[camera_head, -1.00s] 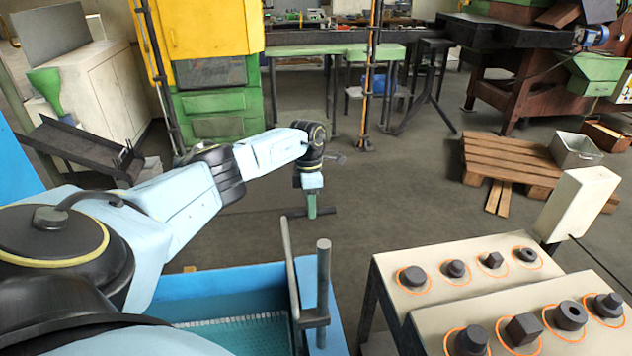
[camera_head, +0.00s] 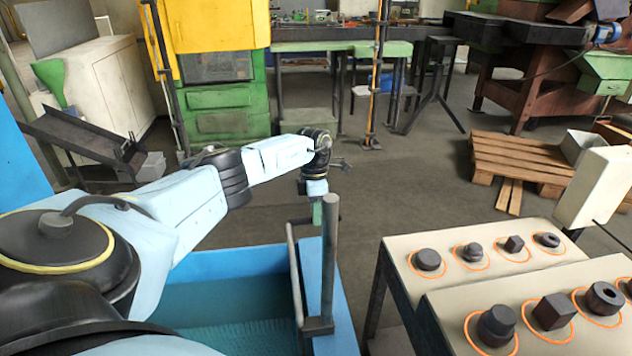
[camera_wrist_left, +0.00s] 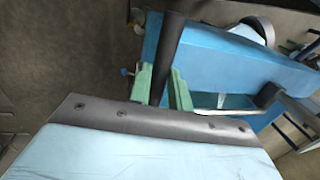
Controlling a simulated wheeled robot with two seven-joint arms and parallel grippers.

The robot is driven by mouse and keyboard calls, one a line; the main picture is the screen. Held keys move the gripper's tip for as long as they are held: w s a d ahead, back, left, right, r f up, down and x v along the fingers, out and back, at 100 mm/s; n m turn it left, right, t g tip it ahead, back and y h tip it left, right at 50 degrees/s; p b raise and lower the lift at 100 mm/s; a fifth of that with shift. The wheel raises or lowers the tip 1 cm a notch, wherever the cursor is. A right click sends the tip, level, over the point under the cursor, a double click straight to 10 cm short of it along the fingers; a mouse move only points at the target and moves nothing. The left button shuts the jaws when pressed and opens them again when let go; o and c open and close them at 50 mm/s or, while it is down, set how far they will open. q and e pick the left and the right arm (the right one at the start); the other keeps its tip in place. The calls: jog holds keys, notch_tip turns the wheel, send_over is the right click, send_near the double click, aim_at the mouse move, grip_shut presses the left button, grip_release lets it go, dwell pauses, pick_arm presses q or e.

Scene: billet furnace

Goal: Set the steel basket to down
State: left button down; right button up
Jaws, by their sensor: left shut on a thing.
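The steel basket (camera_head: 235,337) shows as teal mesh low inside the blue tank (camera_head: 215,265), and its near part is cut off. A thin grey lever rod (camera_head: 295,272) and a thicker grey post (camera_head: 329,255) stand at the tank's right side, by a dark bracket. My left gripper (camera_head: 317,213) is beyond the post, which partly hides it. In the left wrist view its green fingers (camera_wrist_left: 162,88) are shut on a dark round handle bar (camera_wrist_left: 171,45). The bar appears to be the top of the lever. My right gripper is not in view.
A beige table (camera_head: 462,283) with several dark metal parts in orange rings stands right of the tank. A wooden pallet (camera_head: 520,160) lies farther back right. A black chute (camera_head: 80,143) is at the left. Open floor lies beyond the tank.

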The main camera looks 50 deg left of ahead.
pick_arm(q)
jog(key=shift+s+d+f, duration=0.15)
jog(key=shift+f, duration=0.2)
jog(key=c, duration=1.3)
grip_release()
jog(key=shift+r, duration=0.1)
jog(key=shift+r, duration=0.1)
notch_tip(320, 180, up, 13)
jog(key=w+a, duration=0.1)
jog(key=a, duration=0.1)
jog(key=shift+w+a+p, duration=0.2)
jog(key=shift+w+p, duration=0.15)
